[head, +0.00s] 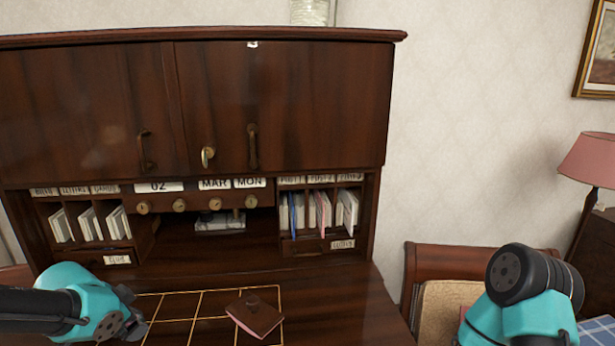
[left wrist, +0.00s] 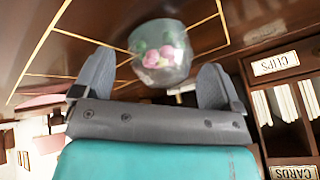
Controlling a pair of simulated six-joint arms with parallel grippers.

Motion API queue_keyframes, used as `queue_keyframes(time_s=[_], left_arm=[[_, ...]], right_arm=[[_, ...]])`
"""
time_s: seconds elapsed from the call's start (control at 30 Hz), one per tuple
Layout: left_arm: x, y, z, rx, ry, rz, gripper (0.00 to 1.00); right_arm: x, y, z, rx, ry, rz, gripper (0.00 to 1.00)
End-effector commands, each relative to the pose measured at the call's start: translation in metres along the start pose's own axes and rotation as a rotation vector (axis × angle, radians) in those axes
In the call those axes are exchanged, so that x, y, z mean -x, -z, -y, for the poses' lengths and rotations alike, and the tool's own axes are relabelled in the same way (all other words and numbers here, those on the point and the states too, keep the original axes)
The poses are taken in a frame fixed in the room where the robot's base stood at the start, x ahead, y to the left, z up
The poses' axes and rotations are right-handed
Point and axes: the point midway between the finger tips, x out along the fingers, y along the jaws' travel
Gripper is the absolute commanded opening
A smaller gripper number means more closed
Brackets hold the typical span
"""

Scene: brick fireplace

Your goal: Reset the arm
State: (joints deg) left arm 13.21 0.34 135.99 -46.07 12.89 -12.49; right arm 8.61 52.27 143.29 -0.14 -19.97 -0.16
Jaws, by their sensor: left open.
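My left arm comes in low on the left of the head view, with its gripper (head: 130,328) over the left front of the desk. In the left wrist view the two grey fingers of my left gripper (left wrist: 155,78) are spread apart with nothing held. A clear glass jar (left wrist: 158,58) with pink and green pieces stands on the desk beyond the gap between the fingers. I cannot make it out in the head view. Of my right arm, only a teal and black part shows at lower right; its gripper is out of view.
A dark wooden desk hutch (head: 285,110) with cupboards and pigeonholes stands behind the desktop. A reddish-brown notebook (head: 256,316) lies on the gold-lined grid (head: 190,300). A chair (head: 450,262) stands to the right, and a pink-shaded lamp (head: 590,160) stands at far right.

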Motion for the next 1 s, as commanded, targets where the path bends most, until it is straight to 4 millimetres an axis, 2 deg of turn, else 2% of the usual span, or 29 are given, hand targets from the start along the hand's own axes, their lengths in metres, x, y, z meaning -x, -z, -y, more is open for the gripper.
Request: queue_keyframes(time_s=[0.37,0.73,0.83,1.0], left_arm=[[0.024,0.012,0.009,0.0,0.004,-0.003,0.91],[0.066,0.032,0.022,0.0,0.003,-0.003,0.91],[0.072,0.035,0.024,-0.001,0.001,-0.002,0.91],[0.071,0.038,0.026,0.008,0.002,0.004,0.91]], right_arm=[[0.0,0.0,0.0,0.0,0.0,0.0,0.2],[0.0,0.0,0.0,0.0,0.0,0.0,0.2],[0.0,0.0,0.0,0.0,0.0,0.0,0.2],[0.0,0.0,0.0,0.0,0.0,0.0,0.2]])
